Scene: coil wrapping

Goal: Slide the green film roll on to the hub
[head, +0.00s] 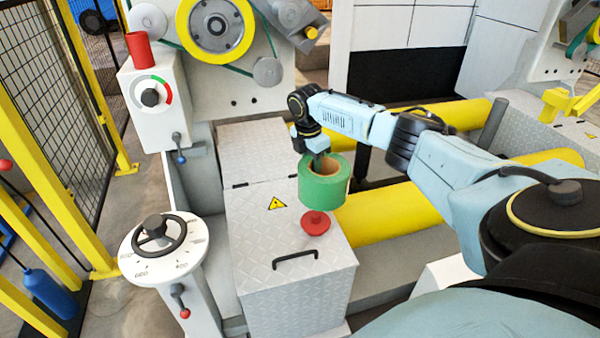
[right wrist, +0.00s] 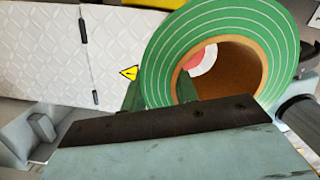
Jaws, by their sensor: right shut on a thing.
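The green film roll (head: 325,181) is a thick ring with a brown core, and its open end faces up toward me in the head view. My right gripper (head: 318,158) is shut on the roll's wall at its far upper-left side. In the right wrist view the roll (right wrist: 225,22) fills the upper right, and the fingers (right wrist: 160,93) reach its near edge. Something red and white (right wrist: 203,60) shows through the core. I cannot tell for sure which part is the hub. My left gripper is not in view.
A red disc-shaped knob (head: 315,224) sits on a patterned metal box (head: 262,255), just below the roll in the picture. Yellow rollers (head: 390,218) lie to the right. A white handwheel pedestal (head: 135,252) and a control box (head: 150,118) stand at left.

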